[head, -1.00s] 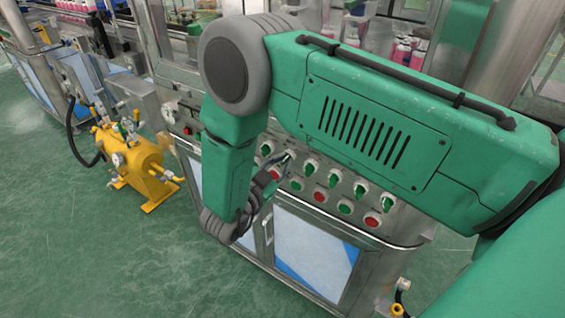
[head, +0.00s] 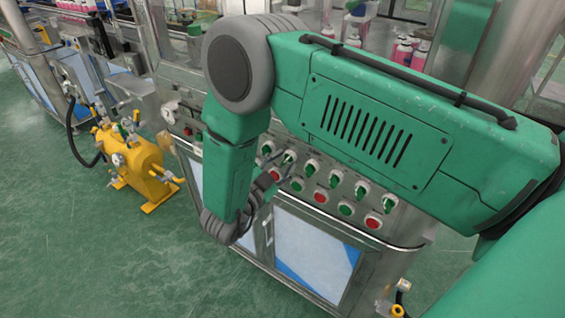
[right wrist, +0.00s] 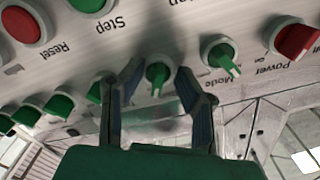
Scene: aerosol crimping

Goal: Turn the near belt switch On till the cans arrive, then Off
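The green switch knob with a white collar (right wrist: 157,75) sits between the two fingers of my right gripper (right wrist: 157,95) in the right wrist view. The fingers stand apart on either side of it, with gaps showing. In the head view my right gripper (head: 268,168) is at the left part of the control panel, beside a green switch (head: 290,157). The label over the straddled switch is too cut off to read. Pink cans (head: 403,52) stand behind my arm, partly hidden by it. The belt under them is mostly hidden. My left gripper is out of view.
Red and green buttons, including a red one (head: 320,196), line the panel below the switches. A yellow tank (head: 135,160) stands on the open green floor at left.

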